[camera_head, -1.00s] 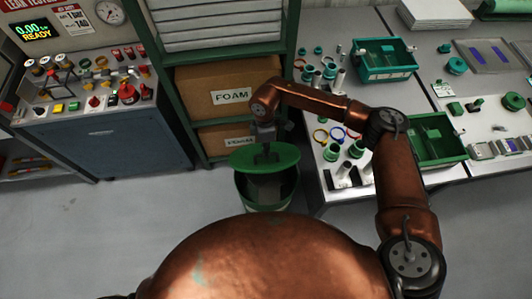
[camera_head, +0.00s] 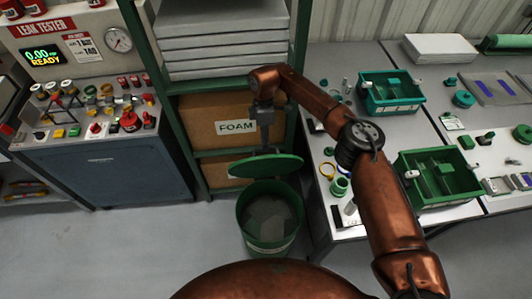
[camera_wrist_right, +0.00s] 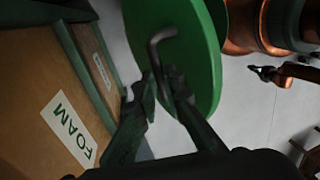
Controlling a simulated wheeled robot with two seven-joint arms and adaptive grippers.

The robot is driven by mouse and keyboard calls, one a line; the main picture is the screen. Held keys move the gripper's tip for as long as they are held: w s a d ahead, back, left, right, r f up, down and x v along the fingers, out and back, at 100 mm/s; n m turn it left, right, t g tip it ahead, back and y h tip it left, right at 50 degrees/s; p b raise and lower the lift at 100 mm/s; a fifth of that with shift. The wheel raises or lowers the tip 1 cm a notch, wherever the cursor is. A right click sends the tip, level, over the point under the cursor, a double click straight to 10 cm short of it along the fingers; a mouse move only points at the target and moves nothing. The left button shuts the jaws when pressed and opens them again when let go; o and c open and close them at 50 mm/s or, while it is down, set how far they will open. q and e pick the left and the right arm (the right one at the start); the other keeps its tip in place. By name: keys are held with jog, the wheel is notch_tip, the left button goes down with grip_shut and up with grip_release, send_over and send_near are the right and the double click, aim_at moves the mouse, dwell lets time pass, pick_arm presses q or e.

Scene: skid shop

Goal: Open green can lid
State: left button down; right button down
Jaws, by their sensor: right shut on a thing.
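The green can (camera_head: 268,235) stands on the floor in front of the shelf, its mouth uncovered and grey contents showing inside. Its round green lid (camera_head: 285,166) is held above and behind the mouth, clear of the rim. My right gripper (camera_head: 266,150) is above the lid, shut on its handle. In the right wrist view, the fingers (camera_wrist_right: 163,95) are closed around the bent grey handle (camera_wrist_right: 157,48) on the lid (camera_wrist_right: 205,65). My left gripper is not visible in the head view; a small dark gripper shows in the right wrist view (camera_wrist_right: 262,73), apart from the lid.
The shelf with a FOAM box (camera_head: 215,115) stands right behind the lid. A workbench (camera_head: 420,110) with green trays is on the right, under my right arm. The leak tester cabinet (camera_head: 110,165) is at left. Floor left of the can is free.

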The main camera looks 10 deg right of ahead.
jog(key=shift+w+d+f+b, duration=0.1)
jog(key=shift+w+f+b, duration=0.3)
jog(key=shift+f, duration=0.35)
jog(key=shift+w, duration=0.1)
jog(key=c, duration=2.5)
grip_release()
jog(key=o, duration=0.4)
jog(key=shift+w, duration=0.3)
jog(key=shift+o, duration=0.4)
jog(key=shift+s+r, duration=0.2)
jog(key=shift+r, duration=0.1)
jog(key=v, duration=1.2)
jog(key=shift+c, duration=0.4)
